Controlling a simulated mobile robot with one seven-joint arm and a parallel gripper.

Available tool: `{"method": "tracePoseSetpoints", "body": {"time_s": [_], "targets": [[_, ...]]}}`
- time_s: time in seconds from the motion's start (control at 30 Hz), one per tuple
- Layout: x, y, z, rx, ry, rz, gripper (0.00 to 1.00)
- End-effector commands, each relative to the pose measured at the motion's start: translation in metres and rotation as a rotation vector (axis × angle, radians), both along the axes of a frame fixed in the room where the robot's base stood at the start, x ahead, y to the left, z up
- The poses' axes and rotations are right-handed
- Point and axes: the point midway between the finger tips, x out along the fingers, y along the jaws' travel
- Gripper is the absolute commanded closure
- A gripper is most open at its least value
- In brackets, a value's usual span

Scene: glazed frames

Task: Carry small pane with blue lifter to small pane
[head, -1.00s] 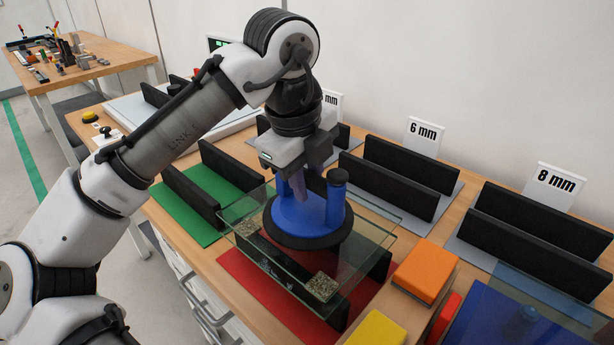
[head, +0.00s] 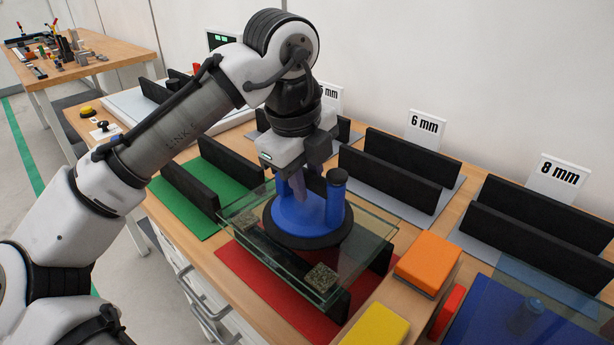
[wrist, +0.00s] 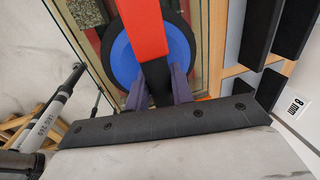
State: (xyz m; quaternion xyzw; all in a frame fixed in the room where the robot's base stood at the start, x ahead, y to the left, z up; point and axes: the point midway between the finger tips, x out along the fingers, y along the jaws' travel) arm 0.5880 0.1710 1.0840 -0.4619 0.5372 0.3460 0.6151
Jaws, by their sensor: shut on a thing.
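My gripper (head: 290,178) is shut on the blue lifter (head: 302,210); its handle is mostly hidden by the fingers. The lifter is a blue disc with a black rim and upright posts, and its cup rests flat on a clear glass pane (head: 365,222). The wrist view shows the blue disc (wrist: 180,48) beyond a red bar, between the fingers. The glass lies roughly level above a red mat (head: 250,276) with black rails. Two speckled pads (head: 321,279) show at its near side. More glass edges show there; I cannot tell whether a second pane touches it.
A green mat (head: 205,225) with black rails lies left. Grey mats with black rails and 6 mm (head: 427,129) and 8 mm (head: 560,175) signs stand behind and right. Orange (head: 428,264) and yellow (head: 376,327) blocks and a blue mat (head: 480,325) lie right.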

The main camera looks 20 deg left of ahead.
Motion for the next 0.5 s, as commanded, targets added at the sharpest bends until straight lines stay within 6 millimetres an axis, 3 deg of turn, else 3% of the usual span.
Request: {"method": "tracePoseSetpoints", "body": {"time_s": [0.5], "targets": [[0.0003, -0.0001, -0.0041, -0.001, -0.005, 0.000, 1.00]]}}
